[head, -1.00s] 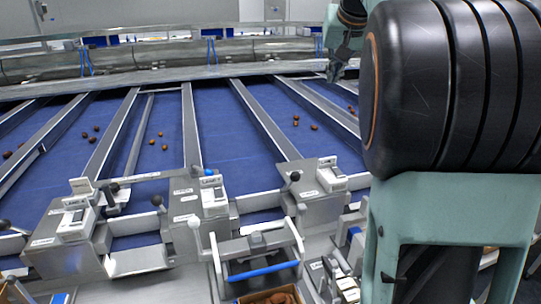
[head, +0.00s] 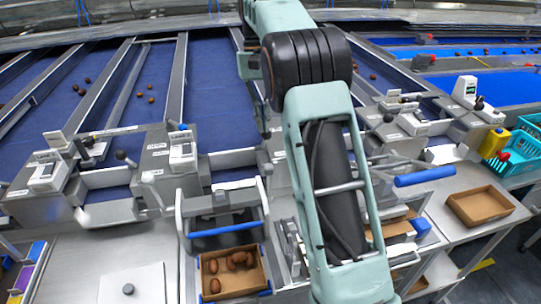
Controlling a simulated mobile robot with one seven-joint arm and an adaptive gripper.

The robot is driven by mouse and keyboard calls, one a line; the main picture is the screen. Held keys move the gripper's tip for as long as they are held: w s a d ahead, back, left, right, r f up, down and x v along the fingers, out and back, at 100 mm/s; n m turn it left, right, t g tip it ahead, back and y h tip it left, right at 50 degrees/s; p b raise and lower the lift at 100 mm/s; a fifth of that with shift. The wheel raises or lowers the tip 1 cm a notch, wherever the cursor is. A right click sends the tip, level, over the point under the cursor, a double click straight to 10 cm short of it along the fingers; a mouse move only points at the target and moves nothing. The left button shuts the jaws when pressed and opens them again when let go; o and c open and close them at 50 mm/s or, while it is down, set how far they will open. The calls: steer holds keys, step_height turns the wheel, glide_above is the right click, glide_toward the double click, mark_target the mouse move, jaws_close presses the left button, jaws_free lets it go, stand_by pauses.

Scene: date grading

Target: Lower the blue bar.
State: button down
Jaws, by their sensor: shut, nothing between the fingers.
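Two blue bars show in the head view. One blue bar (head: 225,230) lies level across a pale two-armed frame, just behind a cardboard box (head: 210,284) of brown dates. The other blue bar (head: 425,176) is at the right, at the front of a second metal frame, beyond my arm. I cannot tell which bar is meant. My gripper (head: 265,127) points down over the belt's near end, partly hidden by my own arm. It is shut and empty, apart from both bars, behind and between them.
Blue sloping belts (head: 140,90) with scattered dates run behind grey metal gates. An empty cardboard tray (head: 480,206) is on the right bench, with a turquoise crate (head: 518,150) beyond. A white board (head: 131,286) lies at the lower left.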

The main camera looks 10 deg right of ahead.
steer(key=shift+a, duration=0.1)
steer(key=shift+f, duration=0.1)
steer(key=x, duration=1)
steer(key=shift+s, duration=0.2)
steer(key=shift+s+b, duration=0.15)
steer(key=shift+b, duration=0.5)
